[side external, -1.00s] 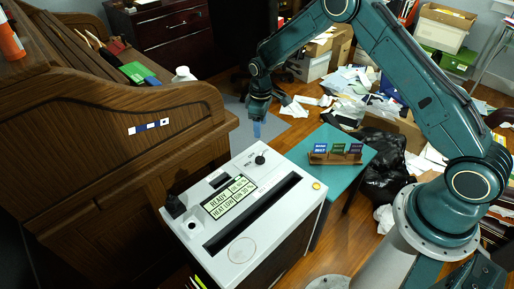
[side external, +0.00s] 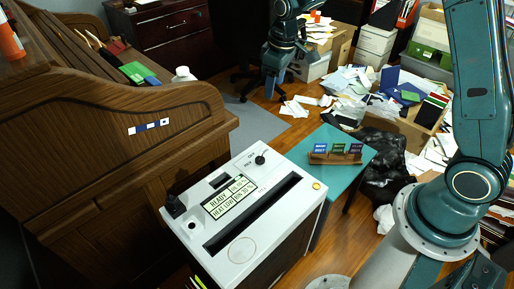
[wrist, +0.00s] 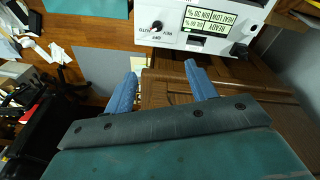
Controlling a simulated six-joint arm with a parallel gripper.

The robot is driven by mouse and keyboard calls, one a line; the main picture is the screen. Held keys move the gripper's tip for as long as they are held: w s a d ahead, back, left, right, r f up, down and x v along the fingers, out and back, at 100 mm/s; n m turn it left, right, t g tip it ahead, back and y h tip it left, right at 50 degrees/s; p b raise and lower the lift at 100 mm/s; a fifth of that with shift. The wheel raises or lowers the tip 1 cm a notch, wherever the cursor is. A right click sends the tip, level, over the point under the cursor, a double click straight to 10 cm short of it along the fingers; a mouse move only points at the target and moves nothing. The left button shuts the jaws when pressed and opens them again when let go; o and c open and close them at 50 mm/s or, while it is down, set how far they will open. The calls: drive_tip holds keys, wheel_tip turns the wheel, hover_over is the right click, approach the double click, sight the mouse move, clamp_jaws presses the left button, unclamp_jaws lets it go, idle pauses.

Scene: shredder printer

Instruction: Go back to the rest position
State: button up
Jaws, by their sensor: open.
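My gripper (side external: 272,84) is up in the air at the top middle of the side external view, beyond the white shredder and above the floor. In the wrist view its two blue fingers (wrist: 160,88) are spread apart with nothing between them. The white shredder (side external: 237,240) stands in the front, with a display panel, a dark slot and a black knob. It also shows at the top of the wrist view (wrist: 185,37). My gripper is apart from it and touches nothing that I can see.
A wooden roll-top desk (side external: 110,130) fills the left. A teal table (side external: 330,145) bears a wooden holder (side external: 335,158) with several cards. Black bags (side external: 385,165), boxes (side external: 375,45) and scattered papers lie behind. A dark cabinet (side external: 175,35) stands at the back.

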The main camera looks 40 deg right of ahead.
drive_tip(key=s+a+r+m+t, duration=0.1)
drive_tip(key=s+r+m+t, duration=0.1)
drive_tip(key=s+r, duration=1.1)
drive_tip(key=s+m+t, duration=0.2)
drive_tip(key=s, duration=1.4)
drive_tip(key=shift+s+a+r, duration=0.15)
drive_tip(key=shift+s+a, duration=0.2)
